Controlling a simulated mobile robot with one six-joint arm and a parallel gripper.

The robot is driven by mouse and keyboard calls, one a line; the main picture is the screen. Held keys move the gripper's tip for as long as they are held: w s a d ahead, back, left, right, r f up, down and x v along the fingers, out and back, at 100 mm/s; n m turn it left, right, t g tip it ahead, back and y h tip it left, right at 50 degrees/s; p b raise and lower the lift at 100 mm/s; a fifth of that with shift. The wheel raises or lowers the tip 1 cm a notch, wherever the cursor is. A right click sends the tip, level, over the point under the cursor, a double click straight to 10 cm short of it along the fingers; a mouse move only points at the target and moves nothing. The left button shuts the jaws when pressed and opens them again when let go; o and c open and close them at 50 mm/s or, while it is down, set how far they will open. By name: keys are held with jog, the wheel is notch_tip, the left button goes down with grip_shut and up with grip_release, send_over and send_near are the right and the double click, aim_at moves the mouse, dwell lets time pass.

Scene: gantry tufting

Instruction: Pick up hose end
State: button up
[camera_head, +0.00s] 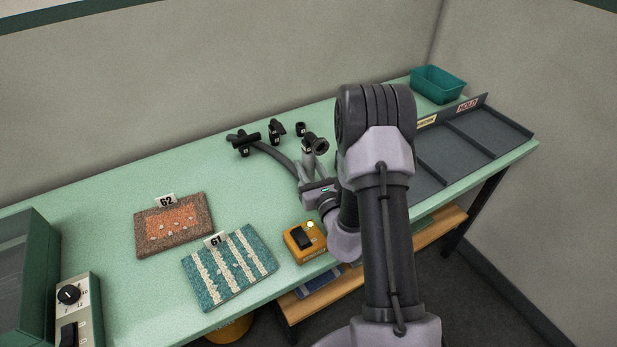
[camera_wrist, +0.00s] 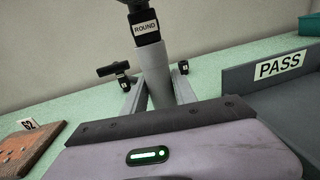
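The hose end is a grey upright tube (camera_wrist: 155,75) in the wrist view, with a black nozzle (camera_wrist: 144,27) labelled ROUND on top. In the head view this nozzle (camera_head: 315,144) stands just beyond my gripper (camera_head: 313,168). In the wrist view the tube stands between my gripper's two fingers (camera_wrist: 159,88), which look spread, with a gap at the left side. Contact on the right side is unclear. The tube's lower part is hidden by the gripper body.
Black tools (camera_head: 244,141) stand behind the hose. Carpet samples 62 (camera_head: 146,237) and 61 (camera_head: 238,285) lie left, with a yellow switch box (camera_head: 297,257) beside them. Grey divided trays (camera_head: 480,150) and a green bin (camera_head: 437,84) are right. The back left table is clear.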

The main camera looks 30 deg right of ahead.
aim_at(309, 138)
grip_shut()
notch_tip(309, 138, up, 10)
jog(key=p, duration=0.4)
jog(key=shift+w+p, duration=0.1)
jog(key=shift+p, duration=0.25)
jog(key=shift+f, duration=0.1)
